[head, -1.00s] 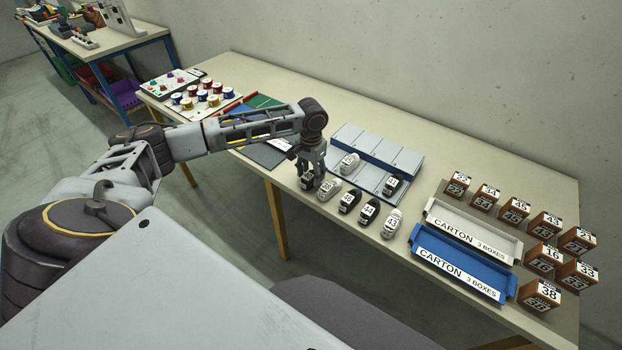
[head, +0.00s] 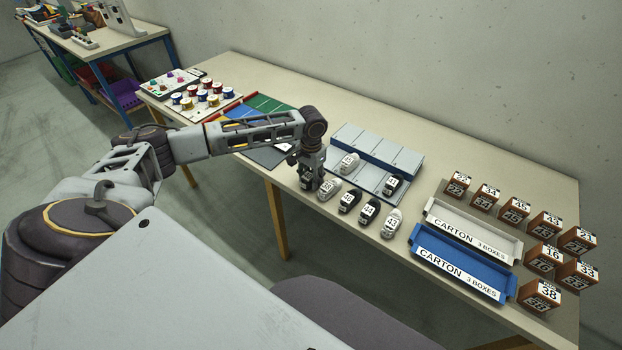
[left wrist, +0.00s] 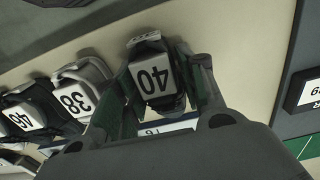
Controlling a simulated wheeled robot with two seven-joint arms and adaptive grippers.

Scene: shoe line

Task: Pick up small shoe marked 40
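The small shoe marked 40 is dark with a white number label (left wrist: 154,77). In the left wrist view it lies between the two fingers of my left gripper (left wrist: 160,85). In the head view my left gripper (head: 312,182) points down at the left end of the shoe row and mostly hides this shoe (head: 305,184). The fingers are apart, one on each side of the shoe, close to its sides; I see no clear grip. The shoe appears to rest on the table. My right gripper is not in view.
The shoe marked 38 (left wrist: 75,100) stands close beside, with shoes 46 (head: 349,201), 44 (head: 369,211) and 43 (head: 391,223) further right. Behind is a grey compartment rack (head: 404,160) with shoes on it. Cartons (head: 460,263) and numbered boxes (head: 540,294) stand at the right.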

